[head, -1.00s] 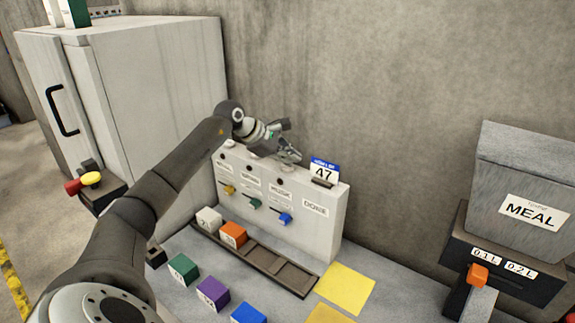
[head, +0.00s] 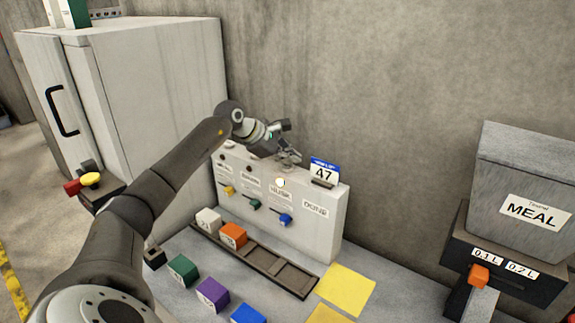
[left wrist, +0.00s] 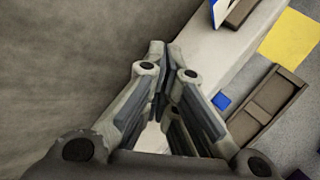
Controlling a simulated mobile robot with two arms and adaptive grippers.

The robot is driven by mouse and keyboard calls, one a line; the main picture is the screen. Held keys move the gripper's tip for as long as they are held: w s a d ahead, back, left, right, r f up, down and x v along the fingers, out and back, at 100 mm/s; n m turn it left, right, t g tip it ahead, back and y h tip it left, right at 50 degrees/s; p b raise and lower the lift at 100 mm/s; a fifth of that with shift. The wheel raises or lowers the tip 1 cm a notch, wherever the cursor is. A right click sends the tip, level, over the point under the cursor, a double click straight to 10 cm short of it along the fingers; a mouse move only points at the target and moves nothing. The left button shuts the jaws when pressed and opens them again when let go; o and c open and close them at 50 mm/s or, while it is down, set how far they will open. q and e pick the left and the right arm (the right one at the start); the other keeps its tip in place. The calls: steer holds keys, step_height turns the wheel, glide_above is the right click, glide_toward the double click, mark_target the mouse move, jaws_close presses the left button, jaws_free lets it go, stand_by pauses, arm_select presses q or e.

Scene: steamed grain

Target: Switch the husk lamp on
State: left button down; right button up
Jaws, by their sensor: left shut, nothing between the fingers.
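The white panel box (head: 327,226) stands against the wall with a row of labelled columns. The husk lamp (head: 280,182), above the HUSK label, glows whitish. The lever with the blue knob (head: 286,219) sits below that label. My left gripper (head: 290,163) is at the box's top edge, just above the husk lamp, its fingers shut and empty. In the left wrist view its closed fingers (left wrist: 166,62) point along the box top (left wrist: 213,48); the lamp is hidden there. I cannot tell whether the fingers touch the box. My right gripper is not in view.
A blue-and-white 47 card (head: 323,171) stands on the box, right of the gripper. A slotted tray (head: 262,262) with white and orange cubes lies in front. Loose cubes and yellow squares (head: 345,290) are nearer. The MEAL hopper (head: 520,175) is at right.

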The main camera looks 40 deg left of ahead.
mark_target(289, 168)
arm_select(q)
steer(key=shift+r+p, duration=2.2)
steer(key=shift+r, duration=0.9)
steer(key=shift+f, duration=0.1)
